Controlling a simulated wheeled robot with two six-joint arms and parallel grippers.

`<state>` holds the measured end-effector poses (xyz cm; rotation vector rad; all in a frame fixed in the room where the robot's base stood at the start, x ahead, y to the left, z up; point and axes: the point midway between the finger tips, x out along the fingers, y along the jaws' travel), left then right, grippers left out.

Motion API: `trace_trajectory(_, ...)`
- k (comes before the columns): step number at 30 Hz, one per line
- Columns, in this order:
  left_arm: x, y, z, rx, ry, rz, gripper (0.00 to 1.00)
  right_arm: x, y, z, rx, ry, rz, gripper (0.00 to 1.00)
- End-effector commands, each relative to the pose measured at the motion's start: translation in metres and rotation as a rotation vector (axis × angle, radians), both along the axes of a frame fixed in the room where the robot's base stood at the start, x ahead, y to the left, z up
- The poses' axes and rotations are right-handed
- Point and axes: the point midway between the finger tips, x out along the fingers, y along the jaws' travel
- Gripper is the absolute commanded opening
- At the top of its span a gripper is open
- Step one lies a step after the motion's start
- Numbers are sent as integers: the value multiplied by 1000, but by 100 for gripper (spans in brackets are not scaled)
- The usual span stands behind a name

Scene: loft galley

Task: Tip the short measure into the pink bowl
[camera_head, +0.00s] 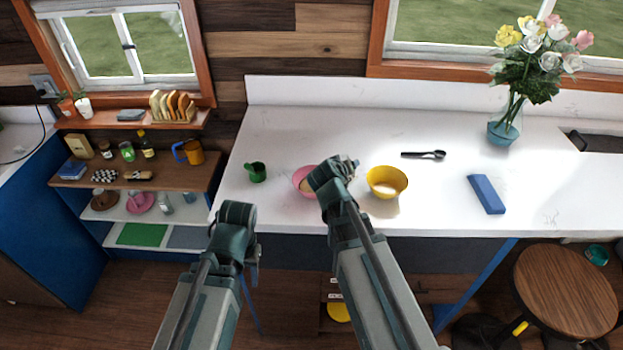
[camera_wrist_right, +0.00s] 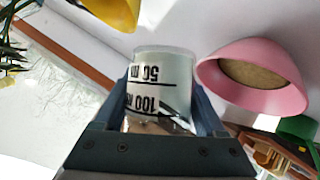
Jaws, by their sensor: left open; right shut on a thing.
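The short measure (camera_wrist_right: 160,85), a clear cup with black 50 and 100 markings, is between the fingers of my right gripper (camera_wrist_right: 155,115). The markings are upside down in the right wrist view; how far it is tilted and what it holds are unclear. The pink bowl (camera_wrist_right: 285,95) is beside it, apart, with a brownish filling inside. In the head view the pink bowl (camera_head: 302,180) is partly hidden by my right gripper (camera_head: 345,168), which is over its right side. My left gripper (camera_head: 252,256) is open and empty before the counter's front edge.
A yellow bowl (camera_head: 387,182) stands just right of my right gripper. A green cup (camera_head: 256,172) stands left of the pink bowl. The counter behind the bowls is clear.

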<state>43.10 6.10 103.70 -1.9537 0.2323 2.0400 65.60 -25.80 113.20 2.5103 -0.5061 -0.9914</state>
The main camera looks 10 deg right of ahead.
Motion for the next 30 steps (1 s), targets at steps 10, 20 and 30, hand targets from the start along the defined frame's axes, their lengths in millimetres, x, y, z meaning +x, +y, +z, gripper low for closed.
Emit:
trace_trajectory(10,0,0,2,0,0,0,52,1,-1,2,-39,27,0,8)
trace_trajectory(20,0,0,3,0,0,0,52,2,-2,4,-76,54,-2,8)
trace_trajectory(30,0,0,5,0,0,0,52,2,-4,5,-115,80,-3,8)
